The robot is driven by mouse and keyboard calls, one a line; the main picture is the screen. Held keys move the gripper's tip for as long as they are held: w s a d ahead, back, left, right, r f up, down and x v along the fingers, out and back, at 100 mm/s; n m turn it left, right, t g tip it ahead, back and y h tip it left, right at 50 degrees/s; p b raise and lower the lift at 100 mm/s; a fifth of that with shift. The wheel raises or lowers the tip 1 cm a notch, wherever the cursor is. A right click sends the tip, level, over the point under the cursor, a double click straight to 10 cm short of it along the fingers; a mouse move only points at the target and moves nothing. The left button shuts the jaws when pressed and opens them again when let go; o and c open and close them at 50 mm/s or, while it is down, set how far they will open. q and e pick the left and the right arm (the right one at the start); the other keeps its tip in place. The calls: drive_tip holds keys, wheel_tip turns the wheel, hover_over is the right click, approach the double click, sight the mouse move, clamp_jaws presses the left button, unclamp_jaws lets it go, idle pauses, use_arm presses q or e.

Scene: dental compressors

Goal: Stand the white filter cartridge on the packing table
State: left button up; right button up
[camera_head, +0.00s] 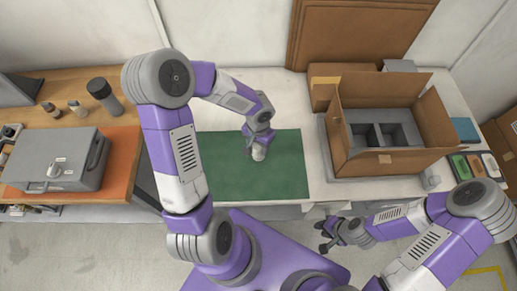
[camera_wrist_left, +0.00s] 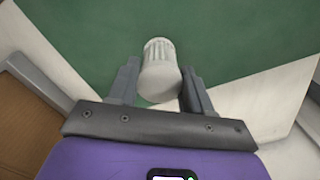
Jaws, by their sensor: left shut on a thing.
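The white filter cartridge (camera_wrist_left: 160,72) is between the two fingers of my left gripper (camera_wrist_left: 160,92) in the left wrist view. In the head view the cartridge (camera_head: 259,153) shows just below my left gripper (camera_head: 255,144), over the green mat (camera_head: 285,178) on the white packing table (camera_head: 317,187). The left gripper is shut on it. I cannot tell whether its base touches the mat. My right gripper (camera_head: 325,236) is in front of the table's front edge, low and away from the cartridge; its fingers look apart and nothing shows between them.
An open cardboard box (camera_head: 438,120) with grey dividers stands right of the mat. A small whitish cylinder (camera_head: 431,179) stands near its front corner. Coloured packs (camera_head: 474,166) lie at the far right. A wooden bench (camera_head: 70,92) with a grey case (camera_head: 55,160) is at the left.

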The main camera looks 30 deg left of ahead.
use_arm(q)
drive_tip(key=shift+f, duration=1.4)
drive_tip(key=shift+b, duration=0.3)
drive_tip(key=shift+f, duration=0.15)
drive_tip(key=o, duration=1)
drive_tip(key=shift+o, duration=0.2)
